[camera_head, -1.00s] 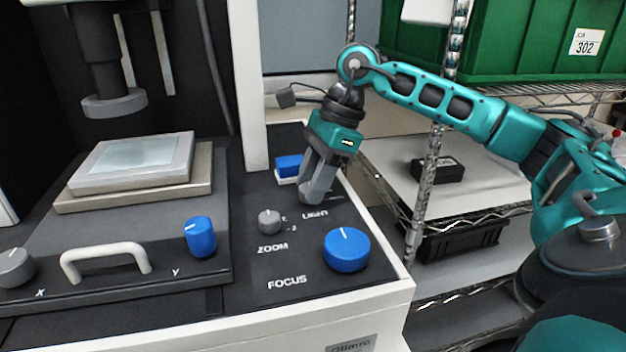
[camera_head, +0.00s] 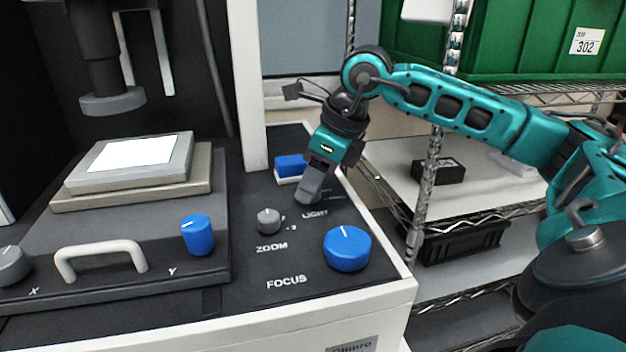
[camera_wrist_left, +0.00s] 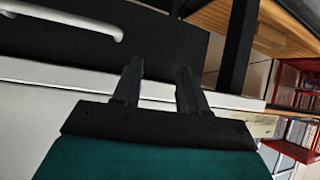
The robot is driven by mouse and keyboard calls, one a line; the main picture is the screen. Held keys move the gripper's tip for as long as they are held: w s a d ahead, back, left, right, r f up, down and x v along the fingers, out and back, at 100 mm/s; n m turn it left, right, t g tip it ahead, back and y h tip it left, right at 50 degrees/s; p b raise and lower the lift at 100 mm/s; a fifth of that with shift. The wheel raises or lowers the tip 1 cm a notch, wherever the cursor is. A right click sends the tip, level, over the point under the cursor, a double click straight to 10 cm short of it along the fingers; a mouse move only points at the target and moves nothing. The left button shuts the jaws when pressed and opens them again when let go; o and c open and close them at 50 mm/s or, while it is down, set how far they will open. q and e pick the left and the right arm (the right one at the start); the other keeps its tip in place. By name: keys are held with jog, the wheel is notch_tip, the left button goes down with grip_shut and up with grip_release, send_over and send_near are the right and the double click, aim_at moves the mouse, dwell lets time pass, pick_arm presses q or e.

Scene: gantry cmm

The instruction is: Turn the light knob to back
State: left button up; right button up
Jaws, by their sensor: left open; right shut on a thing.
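My right gripper (camera_head: 309,199) reaches down onto the black control panel (camera_head: 228,292) from the upper right, just above the printed word LIGHT. It is shut on the light knob, which its fingers hide almost wholly, so the way the knob points cannot be told. The glass stage plate (camera_head: 136,153) is lit bright white. My left gripper (camera_wrist_left: 157,75) shows in the left wrist view, open and empty, close to the machine's white front edge.
On the panel near the right gripper are the small grey zoom knob (camera_head: 269,221), the large blue focus knob (camera_head: 347,248) and a blue switch (camera_head: 290,166). A blue Y knob (camera_head: 197,236) and a white handle (camera_head: 100,258) sit left. A wire shelf (camera_head: 470,238) stands right.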

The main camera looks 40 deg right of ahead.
dwell(0.5)
jog(key=o, duration=1.1)
jog(key=shift+c, duration=0.2)
jog(key=shift+r, duration=0.15)
jog(key=p+v, duration=0.2)
jog(key=v, duration=1)
jog(key=shift+s+r+p, duration=0.15)
jog(key=shift+r+p, duration=0.15)
